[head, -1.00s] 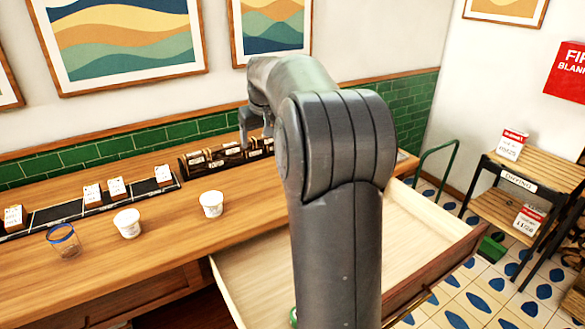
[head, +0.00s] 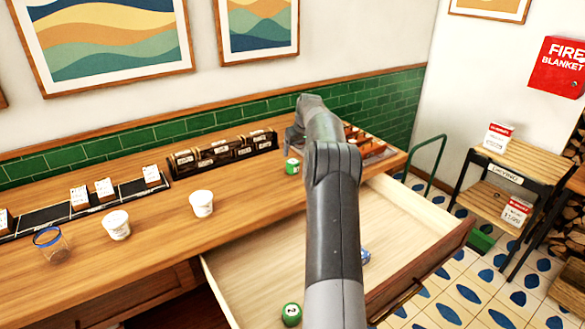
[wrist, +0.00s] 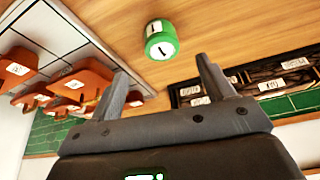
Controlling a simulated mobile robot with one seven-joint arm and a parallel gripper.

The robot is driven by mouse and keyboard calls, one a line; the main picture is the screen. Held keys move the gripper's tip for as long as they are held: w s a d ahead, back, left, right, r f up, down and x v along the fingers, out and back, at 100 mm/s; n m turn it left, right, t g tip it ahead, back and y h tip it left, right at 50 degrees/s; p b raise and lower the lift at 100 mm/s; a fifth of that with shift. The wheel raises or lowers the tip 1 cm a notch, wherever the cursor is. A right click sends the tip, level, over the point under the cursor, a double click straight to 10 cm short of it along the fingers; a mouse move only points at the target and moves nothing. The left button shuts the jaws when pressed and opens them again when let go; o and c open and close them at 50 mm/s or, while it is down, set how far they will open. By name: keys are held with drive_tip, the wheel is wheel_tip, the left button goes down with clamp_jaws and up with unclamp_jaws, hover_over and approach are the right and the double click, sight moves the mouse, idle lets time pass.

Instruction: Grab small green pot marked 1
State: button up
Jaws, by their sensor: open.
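The small green pot marked 1 (wrist: 161,40) stands on the wooden counter, its white label facing the wrist camera. In the head view the green pot (head: 292,166) shows near the counter's front edge, just left of my arm. My gripper (wrist: 162,72) is open and empty. In the wrist view the pot appears beyond the fingertips, roughly midway between them, with a gap. In the head view my gripper (head: 294,140) is close to the pot, and my arm hides part of that area. Another green pot marked 2 (head: 291,314) lies in the open drawer.
The open drawer (head: 240,275) juts out below the counter and holds a blue item (head: 365,256). A dark rack with labels (head: 222,150) stands at the wall. A rack of orange-brown items (wrist: 75,85) is near my gripper.

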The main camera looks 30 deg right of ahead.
sight(293, 162)
drive_tip(key=x, duration=0.9)
drive_tip(key=shift+w+a+f, duration=0.15)
drive_tip(key=shift+f, duration=0.15)
drive_tip(key=shift+c, duration=0.2)
drive_tip(key=c, duration=1)
drive_tip(key=shift+c, duration=0.5)
drive_tip(key=shift+r, duration=0.15)
